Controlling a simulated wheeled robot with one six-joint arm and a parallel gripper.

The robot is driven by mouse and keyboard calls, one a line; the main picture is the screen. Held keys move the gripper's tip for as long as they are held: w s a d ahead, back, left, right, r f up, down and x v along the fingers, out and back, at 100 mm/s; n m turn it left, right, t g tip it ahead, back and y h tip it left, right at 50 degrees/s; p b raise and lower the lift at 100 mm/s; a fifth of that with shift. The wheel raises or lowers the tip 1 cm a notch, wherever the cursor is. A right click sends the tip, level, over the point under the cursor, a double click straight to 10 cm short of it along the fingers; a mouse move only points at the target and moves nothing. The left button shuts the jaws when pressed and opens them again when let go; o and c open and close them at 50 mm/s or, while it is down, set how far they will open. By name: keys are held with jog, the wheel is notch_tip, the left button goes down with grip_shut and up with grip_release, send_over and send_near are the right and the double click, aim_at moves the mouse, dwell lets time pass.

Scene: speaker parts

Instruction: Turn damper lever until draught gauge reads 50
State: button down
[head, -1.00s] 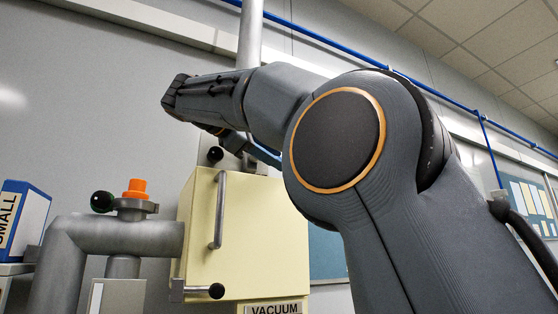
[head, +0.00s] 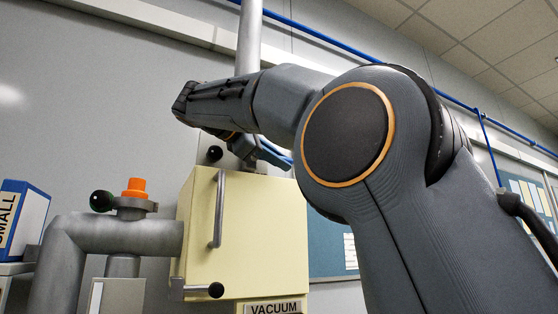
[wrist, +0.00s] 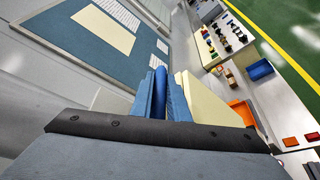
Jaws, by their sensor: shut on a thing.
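My gripper (wrist: 161,95) is shut on a bright blue, rounded bar (wrist: 158,82), seen between its blue fingers in the wrist view. This looks like the handle of the damper lever, but I cannot be sure. In the head view the blue fingers (head: 273,154) show just above the cream cabinet, beside the lower end of the upright grey pipe (head: 249,45). A black knob (head: 214,153) sticks out left of that pipe's base. The rest of the lever is hidden behind my arm and the cabinet. I see no readable draught gauge in either view.
The cream cabinet (head: 255,240) has a bar handle, a black-knobbed latch and a VACUUM label. Left of it are a thick grey pipe (head: 115,236), an orange cap (head: 136,187) and a dark green knob (head: 102,201). The wall stands close behind.

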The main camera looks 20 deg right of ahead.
jog(key=h+b, duration=0.1)
jog(key=r+n+t+h+b, duration=0.1)
jog(key=shift+a+r+t+h, duration=0.15)
jog(key=shift+r+t+h, duration=0.15)
jog(key=shift+s+a+r+n+t+h+b, duration=0.15)
jog(key=shift+r+n+t+h+b, duration=0.1)
jog(key=shift+r+t+h+b, duration=0.35)
jog(key=shift+w+a+r+n+t+h+b, duration=0.15)
jog(key=shift+r+n+t+h+b, duration=0.2)
jog(key=shift+b, duration=0.45)
jog(key=shift+s+f, duration=0.1)
jog(key=c, duration=1.7)
grip_release()
jog(key=shift+b+v, duration=1.35)
jog(key=shift+v, duration=2.55)
jog(key=shift+a, duration=0.1)
